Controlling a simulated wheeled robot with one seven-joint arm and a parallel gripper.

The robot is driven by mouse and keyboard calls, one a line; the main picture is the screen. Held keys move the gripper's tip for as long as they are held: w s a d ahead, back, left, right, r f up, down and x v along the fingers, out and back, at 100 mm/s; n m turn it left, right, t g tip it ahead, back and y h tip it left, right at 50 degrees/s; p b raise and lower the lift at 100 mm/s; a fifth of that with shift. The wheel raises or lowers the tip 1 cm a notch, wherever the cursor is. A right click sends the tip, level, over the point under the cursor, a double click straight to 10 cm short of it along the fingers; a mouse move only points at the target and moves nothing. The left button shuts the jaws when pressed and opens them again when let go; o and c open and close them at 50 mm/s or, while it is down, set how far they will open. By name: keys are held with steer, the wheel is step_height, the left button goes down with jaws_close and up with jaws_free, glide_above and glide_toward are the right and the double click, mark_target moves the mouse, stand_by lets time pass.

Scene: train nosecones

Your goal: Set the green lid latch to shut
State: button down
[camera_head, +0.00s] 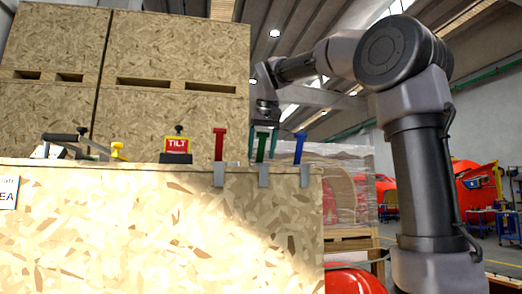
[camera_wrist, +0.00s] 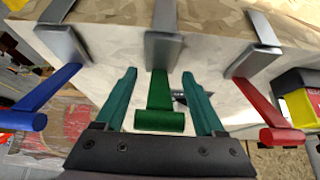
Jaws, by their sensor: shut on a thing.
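The green lid latch (camera_head: 262,150) stands upright on a grey bracket at the crate's top edge, between a red latch (camera_head: 219,145) and a blue latch (camera_head: 299,148). My gripper (camera_head: 263,134) reaches down to it from above. The red latch (camera_wrist: 264,105) is to the right there and the blue latch (camera_wrist: 45,98) to the left, both clear of the fingers. The exact finger contact is hard to see.
The latches are on a large chipboard crate (camera_head: 120,230). A yellow and red TILT device (camera_head: 177,146) and a yellow-handled clamp (camera_head: 117,152) are on its top at the left. Taller crates (camera_head: 180,50) stand behind. A wrapped pallet load (camera_head: 325,185) is at the right.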

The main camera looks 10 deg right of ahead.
steer(key=t, duration=0.1)
steer(key=s+f+t, duration=0.1)
steer(key=t, duration=0.1)
steer(key=f+t, duration=0.1)
steer(key=shift+s+d, duration=0.1)
steer(key=shift+s, duration=0.15)
steer(key=shift+s+f+t, duration=0.1)
steer(key=shift+f+t, duration=0.3)
steer(key=shift+t, duration=0.65)
steer(key=shift+s+f+t, duration=0.1)
steer(key=shift+f+t, duration=0.25)
steer(key=shift+t, duration=0.7)
steer(key=shift+f+t, duration=0.1)
steer(key=shift+t, duration=0.4)
jaws_free()
steer(key=v, duration=1)
steer(key=shift+s, duration=0.35)
